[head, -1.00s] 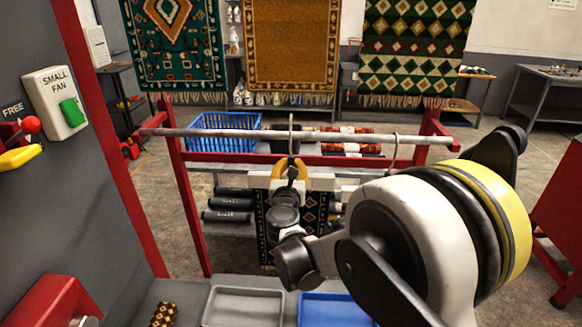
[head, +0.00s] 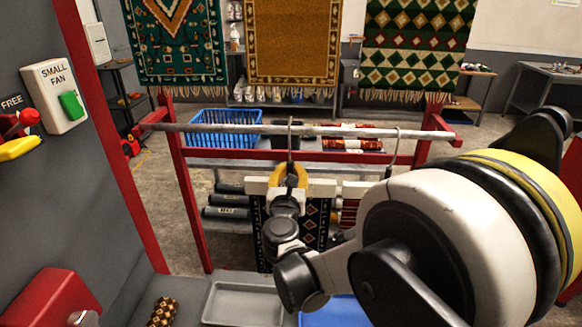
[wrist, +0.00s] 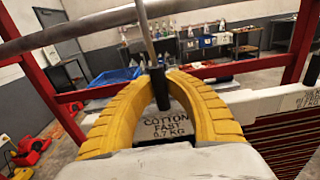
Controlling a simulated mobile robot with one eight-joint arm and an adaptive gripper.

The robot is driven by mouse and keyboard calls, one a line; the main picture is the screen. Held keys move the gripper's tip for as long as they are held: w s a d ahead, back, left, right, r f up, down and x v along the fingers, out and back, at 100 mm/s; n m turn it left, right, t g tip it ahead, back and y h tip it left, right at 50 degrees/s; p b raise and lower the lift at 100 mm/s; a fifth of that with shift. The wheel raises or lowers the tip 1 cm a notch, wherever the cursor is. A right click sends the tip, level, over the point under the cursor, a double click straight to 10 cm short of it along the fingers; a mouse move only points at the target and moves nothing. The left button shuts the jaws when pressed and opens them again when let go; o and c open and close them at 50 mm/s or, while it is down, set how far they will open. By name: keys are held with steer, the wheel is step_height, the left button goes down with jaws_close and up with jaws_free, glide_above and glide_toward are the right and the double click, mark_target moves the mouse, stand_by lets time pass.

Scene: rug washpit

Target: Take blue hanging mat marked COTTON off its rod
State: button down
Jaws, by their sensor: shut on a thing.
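The dark blue patterned mat (head: 317,222) hangs from a pale hanger bar in the head view, partly hidden behind my arm. The bar's label (wrist: 168,123) reads COTTON FAST 0.7 KG in the wrist view. My gripper (wrist: 158,84) has its yellow fingers shut on the hanger's black neck, just above the bar. It also shows in the head view (head: 291,168). The thin metal hook (head: 290,133) rises from the neck to the grey rod (head: 225,128). The hook's tip is too small to tell whether it bears on the rod.
A second hanger with a red striped mat (wrist: 295,130) hangs close on the right, by its own hook (head: 397,138). A red frame (head: 183,180) holds the rod. A grey tray (head: 240,303) and a blue tray (head: 335,311) lie below. A blue basket (head: 224,124) stands behind.

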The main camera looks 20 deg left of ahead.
steer(key=b+v, duration=0.1)
steer(key=v, duration=0.9)
stand_by(0.5)
steer(key=shift+w, duration=0.1)
